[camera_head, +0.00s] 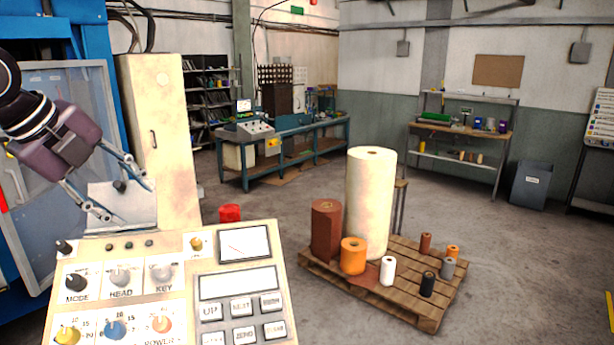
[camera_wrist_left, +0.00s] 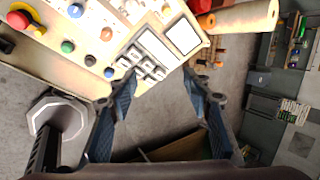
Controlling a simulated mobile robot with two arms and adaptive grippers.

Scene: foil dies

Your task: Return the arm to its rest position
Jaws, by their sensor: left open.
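My left gripper (camera_head: 118,186) comes in from the left in the head view, open and with nothing between its fingers. It is above and behind the left part of a beige control panel (camera_head: 120,255), apart from it as far as I can see. In the left wrist view both fingers of the left gripper (camera_wrist_left: 165,90) are spread wide, with grey floor and the panel's keys beyond them. The panel carries a MODE knob (camera_head: 75,283), a yellow knob (camera_head: 67,336), a blue knob (camera_head: 115,329) and several grey keys. My right gripper is not in view.
A wooden pallet (camera_head: 420,308) with a tall cream roll (camera_head: 370,200) and several smaller rolls stands right of the panel. A blue machine (camera_head: 60,35) and a beige cabinet (camera_head: 160,130) are close at the left. Open floor (camera_head: 520,250) lies to the right.

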